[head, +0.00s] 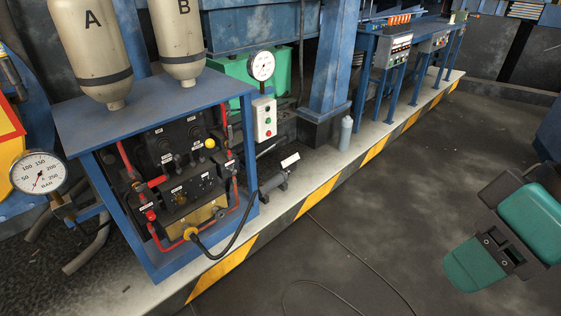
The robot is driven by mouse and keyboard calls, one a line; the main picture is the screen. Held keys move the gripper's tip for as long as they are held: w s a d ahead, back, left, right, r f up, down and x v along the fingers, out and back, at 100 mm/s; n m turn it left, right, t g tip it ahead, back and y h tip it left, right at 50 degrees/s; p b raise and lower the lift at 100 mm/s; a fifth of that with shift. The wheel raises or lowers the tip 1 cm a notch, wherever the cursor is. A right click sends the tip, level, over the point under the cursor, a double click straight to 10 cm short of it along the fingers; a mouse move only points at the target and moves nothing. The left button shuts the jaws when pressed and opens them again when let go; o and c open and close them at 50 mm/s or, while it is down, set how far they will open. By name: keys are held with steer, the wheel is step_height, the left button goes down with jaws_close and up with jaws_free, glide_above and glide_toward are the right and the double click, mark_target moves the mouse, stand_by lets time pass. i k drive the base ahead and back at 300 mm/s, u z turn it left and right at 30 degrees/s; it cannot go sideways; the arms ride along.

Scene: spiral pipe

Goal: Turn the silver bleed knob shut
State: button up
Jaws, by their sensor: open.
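The valve panel (164,146) sits inside an open blue frame at the left of the head view. A small silvery round fitting (221,213) shows at the lower right of the panel, beside a brass-coloured block (200,216). It is too small to tell for sure whether this is the silver bleed knob, or how far it is turned. Teal and dark parts of my arm show at the far right, well away from the panel. I cannot make out my gripper's fingers in this view.
Two beige tanks (182,40) stand on the blue frame's top. A pressure gauge (38,173) stands at the left, another (262,66) behind.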

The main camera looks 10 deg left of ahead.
mark_target(231, 170)
steer(key=z, duration=0.25)
steer(key=i, duration=0.65)
steer(key=u, duration=0.45)
steer(key=i, duration=0.7)
steer(key=u, duration=0.65)
